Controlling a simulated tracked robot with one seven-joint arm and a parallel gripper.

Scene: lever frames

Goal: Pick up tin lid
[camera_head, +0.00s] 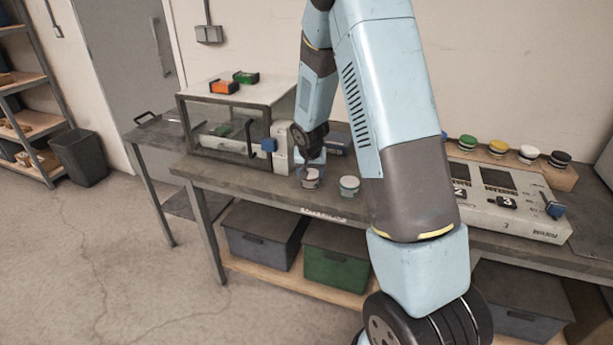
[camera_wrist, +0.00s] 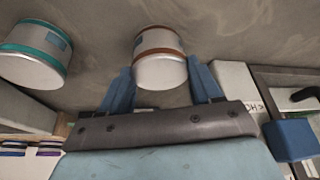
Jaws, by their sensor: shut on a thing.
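A silver tin with a brown-red band stands on the workbench. In the wrist view, its plain pale round lid (camera_wrist: 160,72) faces me between my gripper's two blue fingers (camera_wrist: 160,80). My gripper is shut on the lid, with one finger at each side. In the head view, my gripper (camera_head: 311,163) reaches down over this tin (camera_head: 311,179). I cannot tell any gap between lid and tin. A second tin with a green band (camera_head: 349,187) stands to its right, apart from my gripper; it also shows in the wrist view (camera_wrist: 35,55).
A glass-sided case (camera_head: 222,140) and a white unit with a blue handle (camera_head: 269,145) stand left of the tins. A control panel (camera_head: 510,205) and several coloured knobs stand at the right. The bench's front edge is close to the tins.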

